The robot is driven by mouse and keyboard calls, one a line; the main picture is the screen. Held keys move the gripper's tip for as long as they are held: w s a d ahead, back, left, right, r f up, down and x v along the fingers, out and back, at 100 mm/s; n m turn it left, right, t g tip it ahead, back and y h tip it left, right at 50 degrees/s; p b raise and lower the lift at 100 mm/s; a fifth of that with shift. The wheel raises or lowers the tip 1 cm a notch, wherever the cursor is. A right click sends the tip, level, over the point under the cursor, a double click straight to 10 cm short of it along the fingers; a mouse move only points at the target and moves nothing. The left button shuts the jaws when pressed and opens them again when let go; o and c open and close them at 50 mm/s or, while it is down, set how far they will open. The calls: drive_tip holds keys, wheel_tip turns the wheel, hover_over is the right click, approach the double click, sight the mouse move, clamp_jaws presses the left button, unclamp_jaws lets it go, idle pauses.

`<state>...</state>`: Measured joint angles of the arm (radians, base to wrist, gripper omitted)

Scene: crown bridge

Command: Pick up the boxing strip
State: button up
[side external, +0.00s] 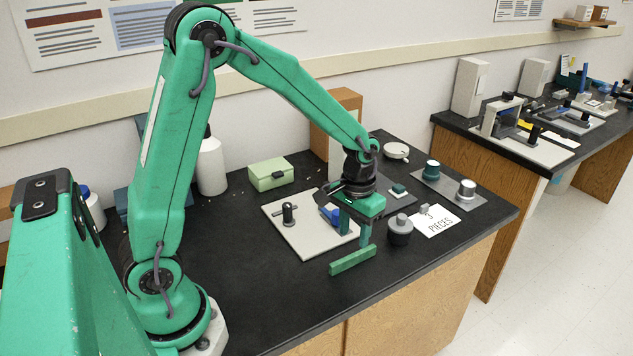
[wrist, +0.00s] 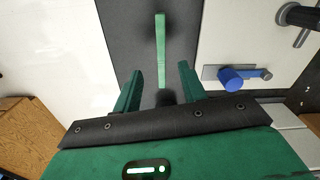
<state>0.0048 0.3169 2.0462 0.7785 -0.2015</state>
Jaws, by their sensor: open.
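The boxing strip is probably the narrow green bar (side external: 352,260) lying on the black bench near its front edge. In the wrist view the bar (wrist: 161,45) runs lengthwise away from me, in line with the gap between my fingers. My gripper (side external: 355,238) points down over the bench beside the bar's far side in the side view. Its green fingers are apart, and nothing shows held between them (wrist: 160,70). The bar's near end in the wrist view is close to a dark round shape. I cannot tell whether a finger touches the bar.
A pale plate (side external: 290,232) with a dark post and blue part (side external: 329,213) lies beside the gripper. A dark knobbed weight (side external: 400,232) and a "PIECES" card (side external: 436,221) stand right. A light green box (side external: 270,175) is behind. The front-left bench is clear.

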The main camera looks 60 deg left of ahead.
sight(353, 255)
drive_tip(key=shift+f, duration=0.7)
drive_tip(key=shift+f, duration=0.1)
drive_tip(key=shift+w+f, duration=0.2)
drive_tip(key=shift+f, duration=2.3)
clamp_jaws()
